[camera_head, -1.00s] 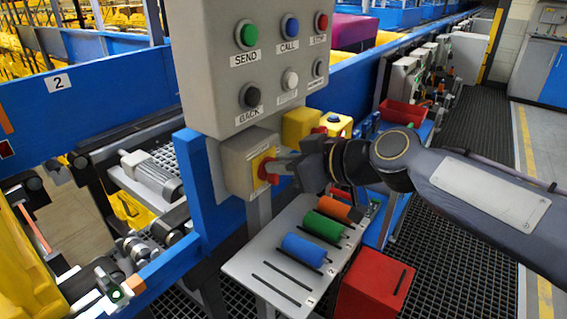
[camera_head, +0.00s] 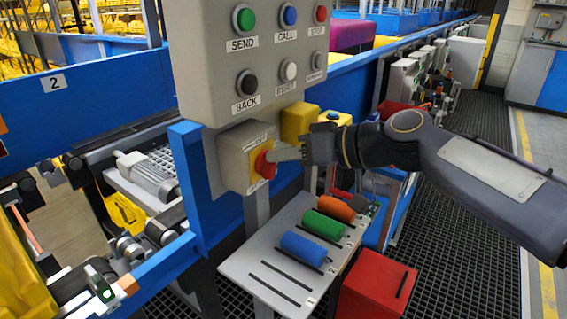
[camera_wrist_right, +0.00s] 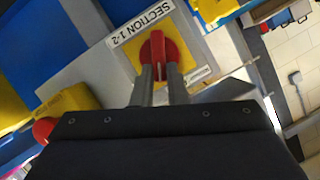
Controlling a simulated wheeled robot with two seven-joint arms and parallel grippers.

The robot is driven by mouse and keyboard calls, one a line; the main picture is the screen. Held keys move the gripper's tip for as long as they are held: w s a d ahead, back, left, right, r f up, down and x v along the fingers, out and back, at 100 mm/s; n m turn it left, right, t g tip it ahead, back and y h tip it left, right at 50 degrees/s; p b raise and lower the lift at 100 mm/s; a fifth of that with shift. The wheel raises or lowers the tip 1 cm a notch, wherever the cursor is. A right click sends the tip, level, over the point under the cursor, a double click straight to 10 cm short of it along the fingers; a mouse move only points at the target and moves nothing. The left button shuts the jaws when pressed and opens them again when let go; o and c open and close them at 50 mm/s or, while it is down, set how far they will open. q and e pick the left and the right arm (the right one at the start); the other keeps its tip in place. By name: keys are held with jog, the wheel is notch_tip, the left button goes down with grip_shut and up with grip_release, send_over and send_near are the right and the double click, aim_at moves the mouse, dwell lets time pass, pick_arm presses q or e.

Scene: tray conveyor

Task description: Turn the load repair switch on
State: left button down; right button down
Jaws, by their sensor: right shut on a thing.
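A red rotary switch knob (camera_head: 265,160) sits on a yellow plate (camera_head: 256,180) on the front of a grey box below the button panel. It also shows in the wrist view (camera_wrist_right: 158,47), where the label beside it reads "SECTION 1-2", upside down. No label reading "load repair" is legible. My right gripper (camera_head: 277,154) has its fingers on either side of the knob and is shut on it. In the wrist view the fingers (camera_wrist_right: 160,80) flank the knob's grip. My left gripper is not in view.
The grey button panel (camera_head: 213,63) hangs just above the switch box. Below lies a tray (camera_head: 240,268) with blue, green and orange cylinders. A red box (camera_head: 375,283) stands at its right. A yellow box (camera_head: 296,122) is behind my gripper. A blue conveyor frame (camera_head: 80,98) runs left.

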jog(key=shift+w+d+f+m+g+y+b, duration=0.3)
jog(key=shift+m+y+b, duration=0.55)
jog(key=shift+m, duration=0.8)
jog(key=shift+w+f+m+g+y+b, duration=0.1)
jog(key=shift+f+m+g+y+b, duration=0.3)
jog(key=shift+m+y+b, duration=0.85)
jog(key=shift+w+d+f+m+g+y+b, duration=0.25)
jog(key=shift+f+m+b, duration=0.3)
jog(key=shift+m, duration=1.45)
jog(key=shift+a, duration=0.1)
jog(key=c, duration=1.4)
grip_release()
jog(key=shift+c, duration=0.2)
jog(key=v, duration=0.8)
jog(key=shift+p, duration=0.3)
